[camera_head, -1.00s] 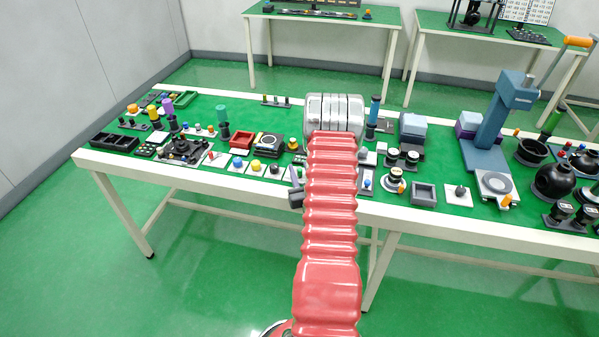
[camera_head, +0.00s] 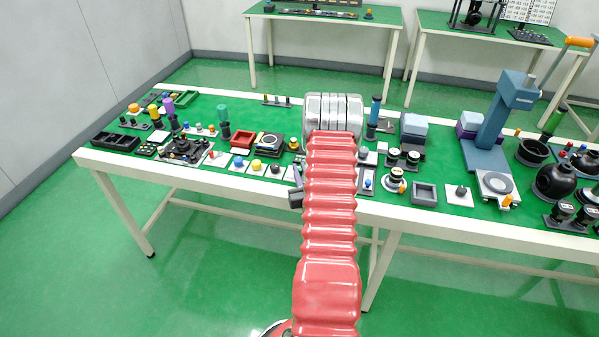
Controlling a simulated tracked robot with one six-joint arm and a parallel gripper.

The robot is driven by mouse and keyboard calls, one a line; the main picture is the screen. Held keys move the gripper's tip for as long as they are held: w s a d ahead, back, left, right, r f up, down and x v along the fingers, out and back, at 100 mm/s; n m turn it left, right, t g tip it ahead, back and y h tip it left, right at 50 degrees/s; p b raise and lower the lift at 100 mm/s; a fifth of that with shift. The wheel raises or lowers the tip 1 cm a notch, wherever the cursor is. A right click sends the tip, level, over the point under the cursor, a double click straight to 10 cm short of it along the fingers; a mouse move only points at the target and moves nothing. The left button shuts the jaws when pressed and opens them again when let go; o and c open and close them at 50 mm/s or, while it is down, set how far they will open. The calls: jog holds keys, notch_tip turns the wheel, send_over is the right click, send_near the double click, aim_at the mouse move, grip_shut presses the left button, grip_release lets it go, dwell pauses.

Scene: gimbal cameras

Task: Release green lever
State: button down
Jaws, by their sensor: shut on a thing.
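My red ribbed arm (camera_head: 330,220) reaches from the bottom of the picture up to a silver head (camera_head: 333,115) over the table. A small dark grey part of mine (camera_head: 296,197) sticks out left of the arm at the table's front edge. The fingers of my gripper are hidden behind the arm, so what they hold does not show. I cannot pick out the green lever for sure. An upright green handle (camera_head: 223,114) stands on the left half of the table, well away from the arm. A darker green handle (camera_head: 549,123) stands at the far right.
The green table (camera_head: 457,222) is crowded with small controls. A red tray (camera_head: 242,138) and a black-framed dial (camera_head: 268,144) stand left of my arm. A tall blue-grey press (camera_head: 496,120) stands at right. Open green floor lies in front.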

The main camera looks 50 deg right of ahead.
jog(key=shift+w+m+g+h, duration=0.15)
jog(key=shift+m+g+h, duration=0.45)
jog(key=shift+h, duration=0.1)
jog(key=shift+w+a+m+g+h, duration=0.1)
jog(key=shift+w+m+g+h, duration=0.1)
jog(key=shift+m+g+h, duration=0.55)
jog(key=shift+w+a+m+g+h, duration=0.15)
jog(key=shift+m+g+h, duration=0.3)
jog(key=shift+g, duration=0.45)
jog(key=shift+w+a+m+g+h, duration=0.1)
jog(key=shift+w+m+g+h, duration=0.15)
jog(key=shift+m+g+h, duration=0.4)
jog(key=shift+w+m+g+h, duration=0.2)
jog(key=shift+m+g, duration=0.45)
jog(key=shift+g, duration=0.35)
jog(key=shift+w+m+g+h, duration=0.15)
jog(key=shift+m+g+h, duration=0.1)
jog(key=shift+m+g, duration=0.6)
jog(key=shift+w+m+g+h, duration=0.2)
jog(key=shift+m+g, duration=0.25)
jog(key=shift+g, duration=0.7)
jog(key=shift+d+m+g, duration=0.1)
jog(key=shift+m+g, duration=0.3)
jog(key=shift+g, duration=0.2)
jog(key=c, duration=1.7)
grip_release()
jog(key=shift+c, duration=0.2)
jog(key=a, duration=1.4)
jog(key=shift+s+f, duration=0.1)
jog(key=shift+s, duration=0.3)
